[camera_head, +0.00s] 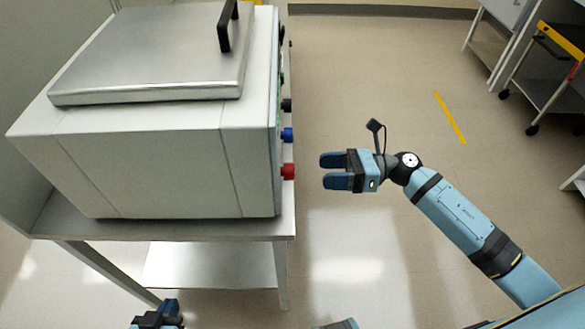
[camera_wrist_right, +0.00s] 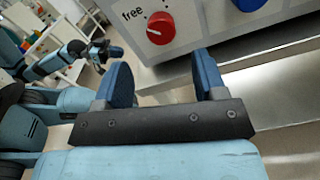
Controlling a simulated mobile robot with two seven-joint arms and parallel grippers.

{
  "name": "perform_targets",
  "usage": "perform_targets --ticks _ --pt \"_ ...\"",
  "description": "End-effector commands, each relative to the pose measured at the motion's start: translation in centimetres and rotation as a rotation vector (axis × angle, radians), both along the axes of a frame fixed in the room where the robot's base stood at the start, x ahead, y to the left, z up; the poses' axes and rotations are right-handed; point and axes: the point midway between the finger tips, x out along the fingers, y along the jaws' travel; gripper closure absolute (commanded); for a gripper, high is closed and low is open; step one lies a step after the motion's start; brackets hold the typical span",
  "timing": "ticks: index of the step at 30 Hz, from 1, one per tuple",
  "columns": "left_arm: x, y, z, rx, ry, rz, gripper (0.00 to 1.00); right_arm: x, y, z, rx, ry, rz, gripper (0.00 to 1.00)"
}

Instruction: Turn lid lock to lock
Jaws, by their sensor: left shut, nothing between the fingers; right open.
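A red knob (camera_head: 288,172) sticks out of the right-hand side of a boxy metal machine (camera_head: 160,150). In the right wrist view the red knob (camera_wrist_right: 160,28) has a white pointer mark, which lies toward its left side. The word "free" is printed to its upper left; no "lock" label is readable. My right gripper (camera_head: 333,172) is open and empty, to the right of the red knob and apart from it. Its two blue fingers (camera_wrist_right: 160,82) point toward the machine's panel. My left gripper (camera_head: 168,304) is shut and empty at the bottom edge, partly cut off.
A blue knob (camera_head: 287,135) sits beyond the red one, with more controls further along. The machine has a flat lid (camera_head: 150,55) with a black handle (camera_head: 228,27) and stands on a metal table (camera_head: 70,222). A cart (camera_head: 545,85) stands far right. Floor around my right gripper is clear.

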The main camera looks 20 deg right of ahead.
Motion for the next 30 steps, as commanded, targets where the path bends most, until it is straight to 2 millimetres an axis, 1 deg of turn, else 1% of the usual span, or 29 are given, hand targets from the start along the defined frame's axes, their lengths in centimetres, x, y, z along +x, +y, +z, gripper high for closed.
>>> perform_targets --ticks 1,6,9,12,17,24,25,26,27,29,30 --pt "0.0 0.0 0.1 0.001 0.0 0.0 1.0 0.4 1.2 0.2 0.004 -0.001 0.0 0.35" --pt "0.2 0.2 0.1 0.006 0.0 0.004 1.0 1.3 4.4 0.1 0.004 0.001 -0.001 0.35" --pt "0.2 0.3 0.0 0.009 0.0 0.004 1.0 1.8 5.9 0.1 0.003 0.0 -0.001 0.35" --pt "0.2 0.3 -0.1 0.009 0.002 0.004 1.0 2.0 6.9 0.0 0.002 0.001 -0.001 0.35" --pt "0.2 0.4 -0.3 0.011 0.005 0.005 1.0 2.3 7.7 0.0 0.002 0.002 -0.002 0.35" --pt "0.2 0.3 -0.3 0.01 0.005 0.004 1.0 2.3 7.7 0.0 0.001 0.003 -0.002 0.35" --pt "0.2 0.3 -0.2 0.01 0.005 0.004 1.0 2.3 7.7 0.0 0.001 0.003 -0.002 0.38" --pt "0.2 0.3 -0.2 0.01 0.005 0.004 1.0 2.3 7.7 0.0 0.001 0.003 -0.002 0.44" --pt "0.2 0.3 -0.2 0.01 0.004 0.004 1.0 2.3 7.7 0.0 0.001 0.003 -0.002 0.54" --pt "0.2 0.3 -0.1 0.009 0.002 0.004 1.0 2.3 7.7 0.0 0.001 0.003 -0.002 0.68" --pt "0.2 0.3 0.0 0.009 0.001 0.004 1.0 2.3 7.7 0.0 0.001 0.003 -0.002 0.77"
